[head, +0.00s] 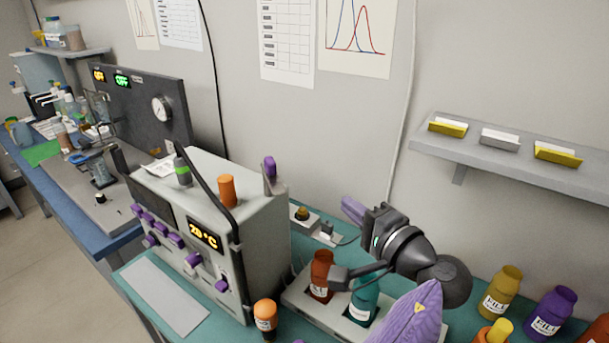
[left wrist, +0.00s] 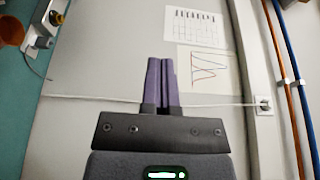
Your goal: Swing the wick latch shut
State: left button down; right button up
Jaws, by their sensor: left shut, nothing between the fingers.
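The grey classifier box (head: 262,225) stands on the teal bench, with purple knobs and a "20 °C" display on its front. A purple-tipped upright piece (head: 269,168) on a grey bracket stands at its right rear top corner; I cannot tell for sure whether it is the wick latch. An orange cylinder (head: 227,190) stands on the box top. My left gripper (head: 350,207) is right of the box, apart from it, in front of the wall. Its purple fingers also show together and empty in the left wrist view (left wrist: 160,82).
A rack (head: 292,295) with a brown bottle (head: 321,275) and a teal bottle (head: 363,300) is below my left gripper. A power strip (head: 318,230) lies behind it. Yellow and purple bottles (head: 549,310) stand at right, under a wall shelf (head: 500,160). An orange-capped bottle (head: 265,316) stands before the box.

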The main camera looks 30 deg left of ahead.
aim_at(272, 171)
pick_arm(q)
jog(key=w+a+p, duration=0.1)
jog(key=a+p, duration=0.1)
jog(key=a, duration=0.9)
jog(key=shift+w+a, duration=0.15)
jog(key=shift+a, duration=0.15)
pick_arm(e)
notch_tip(272, 171, up, 2)
jog(key=shift+w+r, duration=0.1)
jog(key=shift+r, duration=0.05)
pick_arm(q)
jog(key=shift+f, duration=0.1)
pick_arm(e)
jog(key=shift+s, duration=0.2)
